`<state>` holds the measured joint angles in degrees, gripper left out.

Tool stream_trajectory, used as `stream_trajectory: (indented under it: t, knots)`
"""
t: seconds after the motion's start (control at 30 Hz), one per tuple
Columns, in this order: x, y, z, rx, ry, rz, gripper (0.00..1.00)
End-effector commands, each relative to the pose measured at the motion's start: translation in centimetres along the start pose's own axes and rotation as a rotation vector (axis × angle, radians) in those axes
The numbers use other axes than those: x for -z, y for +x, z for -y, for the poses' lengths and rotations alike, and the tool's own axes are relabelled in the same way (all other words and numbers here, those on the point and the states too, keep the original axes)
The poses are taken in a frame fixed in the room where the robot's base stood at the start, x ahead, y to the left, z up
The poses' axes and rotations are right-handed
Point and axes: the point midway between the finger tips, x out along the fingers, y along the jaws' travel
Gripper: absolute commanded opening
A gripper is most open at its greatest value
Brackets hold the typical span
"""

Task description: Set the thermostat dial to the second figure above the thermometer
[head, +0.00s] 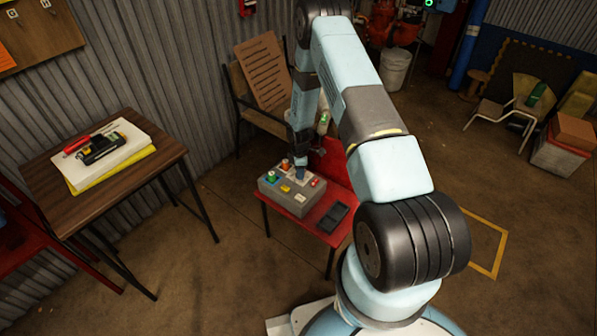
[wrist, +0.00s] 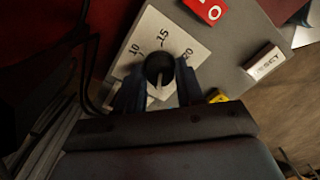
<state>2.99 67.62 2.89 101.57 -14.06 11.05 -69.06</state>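The thermostat dial (wrist: 159,69) is a dark round knob on a white plate (wrist: 188,33) printed 10, 15 and 20. A pale line shows on the knob's lower part; I cannot tell what figure it marks. My gripper (wrist: 158,80) has one finger on each side of the dial, close against it, and looks shut on it. In the head view my gripper (head: 301,160) reaches down onto the grey control box (head: 290,201), hiding most of the dial. I cannot make out a thermometer reading in either view.
The box stands on a red bench (head: 318,223) beside a dark tray (head: 332,217). A wooden table (head: 155,165) stands left, a chair (head: 262,85) behind.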

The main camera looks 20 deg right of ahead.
Motion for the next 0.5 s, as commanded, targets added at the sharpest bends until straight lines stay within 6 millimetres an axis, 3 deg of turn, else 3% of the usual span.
stream_trajectory:
  t: [0.27, 0.5]
  knots:
    - [0.01, 0.04, 0.14, 0.003, 0.000, 0.000, 0.07]
    - [0.19, 0.07, 0.23, 0.005, 0.021, -0.001, 0.07]
